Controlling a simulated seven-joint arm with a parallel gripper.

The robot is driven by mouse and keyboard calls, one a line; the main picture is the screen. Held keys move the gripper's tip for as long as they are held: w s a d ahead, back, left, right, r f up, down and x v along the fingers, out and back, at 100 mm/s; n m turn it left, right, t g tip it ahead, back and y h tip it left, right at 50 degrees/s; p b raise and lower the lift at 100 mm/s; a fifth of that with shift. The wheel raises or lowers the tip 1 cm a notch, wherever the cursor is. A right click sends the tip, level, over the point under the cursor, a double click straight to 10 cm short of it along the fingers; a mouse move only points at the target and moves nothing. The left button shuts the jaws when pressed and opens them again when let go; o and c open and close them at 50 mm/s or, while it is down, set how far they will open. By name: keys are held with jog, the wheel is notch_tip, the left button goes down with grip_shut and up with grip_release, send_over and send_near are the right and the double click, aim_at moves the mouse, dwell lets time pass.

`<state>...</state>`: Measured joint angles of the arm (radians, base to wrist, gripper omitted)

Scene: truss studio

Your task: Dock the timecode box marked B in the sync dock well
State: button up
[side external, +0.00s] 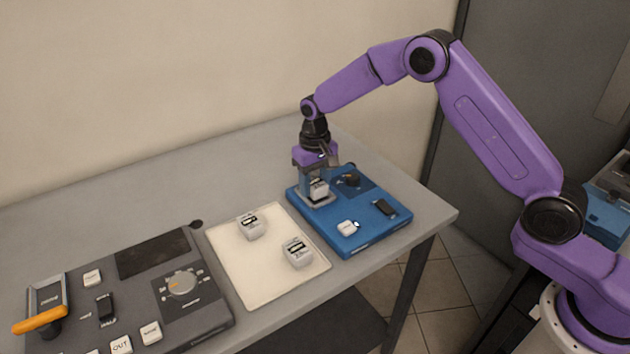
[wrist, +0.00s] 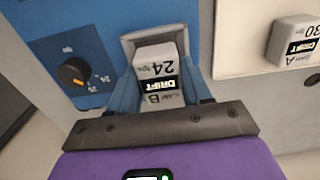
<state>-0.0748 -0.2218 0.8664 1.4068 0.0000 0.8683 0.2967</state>
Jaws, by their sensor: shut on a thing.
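The timecode box marked B (wrist: 158,68) is white with a black DRIFT label and the number 24. My gripper (wrist: 160,82) is shut on it, with a blue finger on each side. In the side external view my gripper (side external: 314,186) points down over the blue sync dock (side external: 350,243), and the box (side external: 319,187) shows between the fingers. The grey-rimmed dock well (side external: 322,203) lies directly under the box; its rim (wrist: 129,42) also shows around the box's far end in the wrist view. I cannot tell how deep the box sits in the well.
Two other white boxes, one (side external: 251,226) behind the other (side external: 297,252), stand on a cream mat (side external: 262,297) left of the dock. The dock carries a dark knob (side external: 349,179), a white button (side external: 347,228) and a black switch (side external: 385,208). A grey control panel (side external: 215,335) lies further left.

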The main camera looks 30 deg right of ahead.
aim_at(315, 182)
jog(key=shift+r, duration=0.75)
jog(key=shift+f, duration=0.85)
dwell(3.6)
jog(key=o, duration=0.8)
jog(key=shift+r, duration=5.5)
